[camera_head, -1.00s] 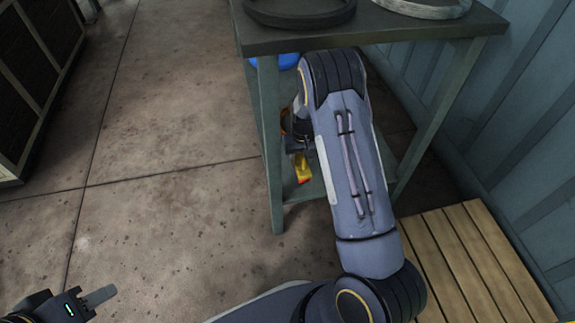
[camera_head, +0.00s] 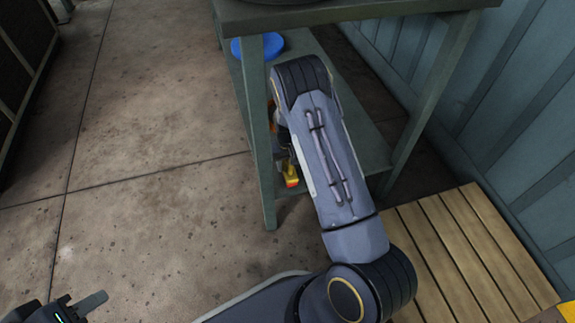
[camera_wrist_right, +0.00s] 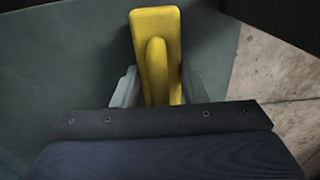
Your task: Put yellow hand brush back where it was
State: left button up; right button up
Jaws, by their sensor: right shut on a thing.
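The yellow hand brush (camera_wrist_right: 157,45) lies between the two fingers of my right gripper (camera_wrist_right: 160,88) in the right wrist view. The gripper is shut on it, over a grey-green surface. In the head view my right arm reaches under the table top to the lower shelf and mostly hides the right gripper (camera_head: 284,150). A yellow piece with a red end (camera_head: 290,175), seemingly the brush, shows just below it beside the table leg. My left gripper (camera_head: 92,302) is at the bottom left over the floor, with one finger visible; its opening is unclear.
The grey-green table (camera_head: 340,18) has a front leg (camera_head: 262,150) close left of my right gripper. A blue round thing (camera_head: 258,47) is on the lower shelf (camera_head: 365,128). An orange thing (camera_head: 271,112) is partly hidden. A wooden pallet (camera_head: 470,255) lies right. Floor at left is clear.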

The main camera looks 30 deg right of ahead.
jog(key=shift+f, duration=0.1)
jog(key=o, duration=1.2)
jog(key=shift+r, duration=0.45)
notch_tip(320, 180, up, 12)
jog(key=p, duration=0.4)
jog(key=shift+f, duration=0.25)
jog(key=shift+s, duration=0.1)
